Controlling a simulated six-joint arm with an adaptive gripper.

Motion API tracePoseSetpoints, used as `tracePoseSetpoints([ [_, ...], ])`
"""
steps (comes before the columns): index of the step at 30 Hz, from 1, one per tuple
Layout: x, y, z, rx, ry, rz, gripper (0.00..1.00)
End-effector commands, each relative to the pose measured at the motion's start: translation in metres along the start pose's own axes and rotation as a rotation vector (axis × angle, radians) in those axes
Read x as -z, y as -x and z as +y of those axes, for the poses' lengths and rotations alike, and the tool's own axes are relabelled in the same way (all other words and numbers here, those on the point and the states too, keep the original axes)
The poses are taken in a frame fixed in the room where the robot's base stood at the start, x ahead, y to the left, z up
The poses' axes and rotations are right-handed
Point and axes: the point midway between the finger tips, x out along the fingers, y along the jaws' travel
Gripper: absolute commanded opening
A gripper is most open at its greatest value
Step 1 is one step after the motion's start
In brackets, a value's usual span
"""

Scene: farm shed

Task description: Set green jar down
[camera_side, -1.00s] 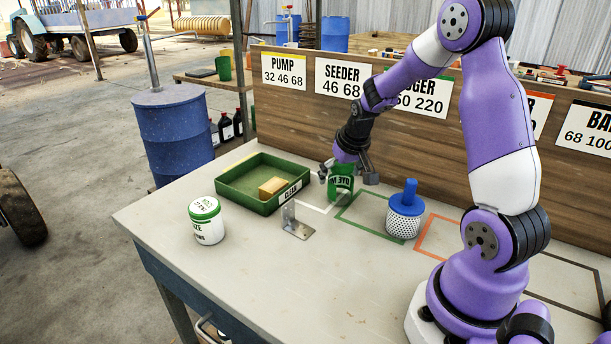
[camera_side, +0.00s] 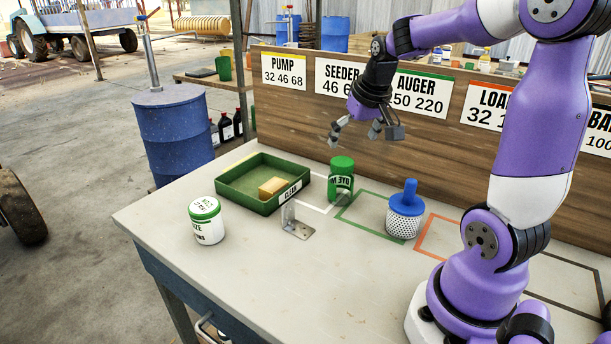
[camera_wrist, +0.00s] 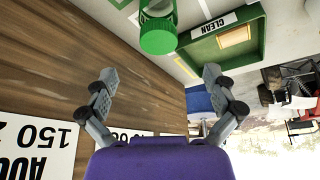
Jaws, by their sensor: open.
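The green jar (camera_side: 341,180) stands upright on the bench, just right of the green tray, near the corner of the white and green outlines. It also shows at the top of the wrist view, where its green lid (camera_wrist: 158,36) faces the camera. My gripper (camera_side: 356,138) is open and empty, above the jar and clear of it. Its two fingers show apart in the wrist view (camera_wrist: 160,78), with the jar beyond their tips.
The green tray (camera_side: 223,192) labelled CLEAN holds a yellow block (camera_side: 272,186). A metal bracket (camera_side: 298,229) stands in front of it. A white jar with green lid (camera_side: 207,221) is at left. A blue-topped perforated container (camera_side: 405,212) stands to the right. The signboard (camera_side: 300,110) runs behind.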

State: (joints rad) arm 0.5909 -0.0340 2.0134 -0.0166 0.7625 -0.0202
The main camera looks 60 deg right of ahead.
Motion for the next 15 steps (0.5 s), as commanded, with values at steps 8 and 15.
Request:
tracePoseSetpoints([
  [8,-0.066,0.056,-0.083,0.125,0.278,0.054,0.99],
  [15,-0.133,0.078,-0.114,0.231,0.483,0.087,0.99],
])
